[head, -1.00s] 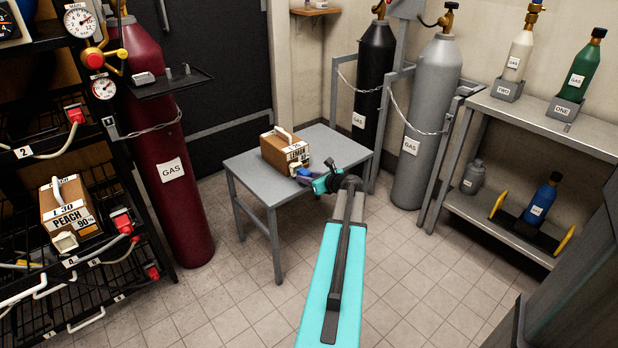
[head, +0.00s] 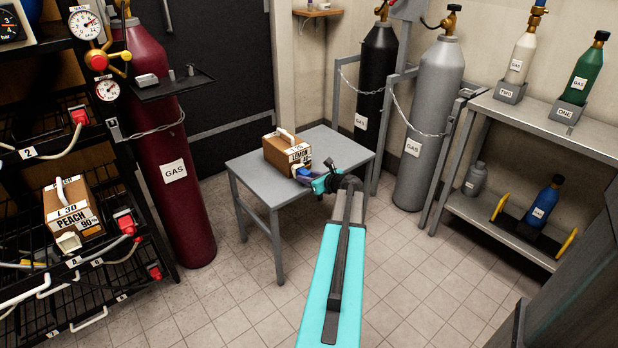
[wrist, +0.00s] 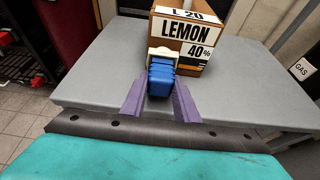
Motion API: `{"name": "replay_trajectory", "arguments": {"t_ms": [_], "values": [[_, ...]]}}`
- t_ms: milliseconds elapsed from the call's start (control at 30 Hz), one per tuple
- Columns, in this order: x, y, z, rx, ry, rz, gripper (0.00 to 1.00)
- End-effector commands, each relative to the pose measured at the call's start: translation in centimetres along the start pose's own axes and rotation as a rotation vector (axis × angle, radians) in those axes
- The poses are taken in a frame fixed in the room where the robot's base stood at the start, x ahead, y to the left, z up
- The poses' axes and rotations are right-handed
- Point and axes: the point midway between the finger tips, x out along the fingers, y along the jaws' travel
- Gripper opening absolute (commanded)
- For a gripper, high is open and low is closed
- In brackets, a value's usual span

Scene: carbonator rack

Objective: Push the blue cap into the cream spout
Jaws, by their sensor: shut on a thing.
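The blue cap (wrist: 161,74) is held between the purple fingers of my gripper (wrist: 159,101) in the wrist view. Its far end meets the cream spout (wrist: 163,53) on the front of the lemon box (wrist: 186,40). I cannot tell how deep the cap sits in the spout. The box is brown and white, marked "LEMON 40%", and stands upright on the grey table (wrist: 85,72). In the head view my gripper (head: 309,173) is at the front of the lemon box (head: 283,155), and the cap there is mostly hidden.
A peach box (head: 70,215) sits on the black wire rack at left, beside a dark red gas cylinder (head: 172,150). Black (head: 377,75) and grey (head: 428,130) cylinders stand chained behind the table. The grey table (head: 253,178) has free room around the box.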

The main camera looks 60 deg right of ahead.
Motion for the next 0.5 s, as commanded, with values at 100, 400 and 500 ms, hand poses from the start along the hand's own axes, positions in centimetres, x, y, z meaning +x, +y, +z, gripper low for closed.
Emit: {"name": "replay_trajectory", "arguments": {"t_ms": [100, 400, 500], "values": [[0.17, -0.01, 0.1, 0.0, 0.0, 0.0, 0.03], [0.53, -0.01, 0.24, 0.0, 0.0, 0.0, 0.03], [0.65, -0.01, 0.29, 0.0, 0.0, 0.0, 0.03]]}}
